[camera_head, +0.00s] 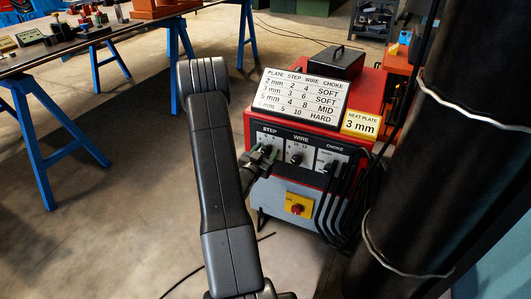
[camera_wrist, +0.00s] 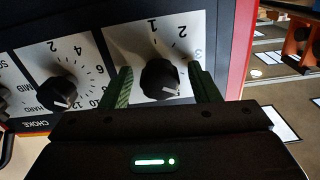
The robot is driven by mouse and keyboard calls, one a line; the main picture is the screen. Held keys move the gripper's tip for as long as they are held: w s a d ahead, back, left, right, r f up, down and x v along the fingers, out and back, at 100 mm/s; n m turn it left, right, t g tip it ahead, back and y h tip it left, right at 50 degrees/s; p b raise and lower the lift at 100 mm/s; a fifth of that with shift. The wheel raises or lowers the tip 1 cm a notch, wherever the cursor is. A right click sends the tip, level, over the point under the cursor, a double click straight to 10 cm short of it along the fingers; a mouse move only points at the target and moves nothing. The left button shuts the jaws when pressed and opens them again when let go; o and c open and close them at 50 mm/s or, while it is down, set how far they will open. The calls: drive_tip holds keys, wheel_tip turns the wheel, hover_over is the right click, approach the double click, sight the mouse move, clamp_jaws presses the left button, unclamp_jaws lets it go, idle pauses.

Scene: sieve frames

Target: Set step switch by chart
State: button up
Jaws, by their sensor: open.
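The step switch is a black round knob (camera_wrist: 160,78) on a white dial plate; the digits 1, 2 and 3 show around it. A light pointer mark shows on its lower right; I cannot tell its setting. My gripper (camera_wrist: 165,86) is open, its green fingers on either side of the knob with a gap each side. In the head view my gripper (camera_head: 264,156) is at the STEP dial and partly hides it. The chart (camera_head: 302,96) on the red machine gives step 3, wire 6, soft for 3 mm. The yellow card (camera_head: 361,123) reads "NEXT PLATE 3 mm".
The wire knob (camera_wrist: 57,92) is beside the step dial, with the choke dial (camera_head: 328,162) beyond it. Black cables (camera_head: 343,205) hang at the machine's right front. A red button on a yellow plate (camera_head: 299,206) is below. A workbench (camera_head: 75,50) stands at the left.

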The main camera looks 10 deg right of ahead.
drive_tip(key=shift+c, duration=0.2)
drive_tip(key=c, duration=0.9)
drive_tip(key=shift+n, duration=0.3)
drive_tip(key=n, duration=0.3)
drive_tip(key=shift+n, duration=2)
drive_tip(key=o, duration=0.9)
